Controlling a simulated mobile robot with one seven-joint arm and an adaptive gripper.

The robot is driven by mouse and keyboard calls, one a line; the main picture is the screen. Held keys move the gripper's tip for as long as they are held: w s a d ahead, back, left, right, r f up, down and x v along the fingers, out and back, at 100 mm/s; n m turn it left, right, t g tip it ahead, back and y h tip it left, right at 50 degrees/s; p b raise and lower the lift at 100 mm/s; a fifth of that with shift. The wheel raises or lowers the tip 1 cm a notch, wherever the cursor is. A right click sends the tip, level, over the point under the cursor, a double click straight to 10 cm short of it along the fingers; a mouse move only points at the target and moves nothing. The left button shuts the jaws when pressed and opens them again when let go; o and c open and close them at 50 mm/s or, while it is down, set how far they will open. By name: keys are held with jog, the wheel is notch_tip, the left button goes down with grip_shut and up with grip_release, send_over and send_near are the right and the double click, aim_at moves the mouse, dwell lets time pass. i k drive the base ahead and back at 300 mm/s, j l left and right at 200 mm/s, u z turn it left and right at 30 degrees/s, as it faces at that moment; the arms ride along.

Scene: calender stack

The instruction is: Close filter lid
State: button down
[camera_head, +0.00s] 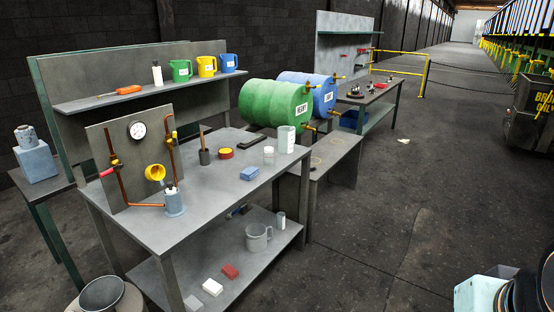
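An upright grey panel (127,150) stands on the near workbench, with a round pressure gauge (138,130) and copper pipes. A yellow round fitting (155,173) sits at the lower part of the panel and looks like the filter with its lid. It is too small to tell which part is the lid and how far it stands open. A grey-blue can (174,203) with a pale top stands just below and in front of it. My gripper is not in view. Only dark rounded parts, seemingly of my own arm, show at the bottom right corner, far from the panel.
Green (275,103) and blue (318,95) drums lie behind. Open floor (400,220) lies to the right.

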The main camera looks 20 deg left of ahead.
aim_at(155, 172)
jog(key=i+u, duration=0.3)
jog(key=i, duration=0.2)
jog(key=i+u, duration=0.35)
jog(key=i, duration=0.15)
jog(key=i+u, duration=0.3)
jog(key=i, duration=0.25)
jog(key=i+l+u, duration=0.1)
jog(key=i+u, duration=0.2)
jog(key=i, duration=0.2)
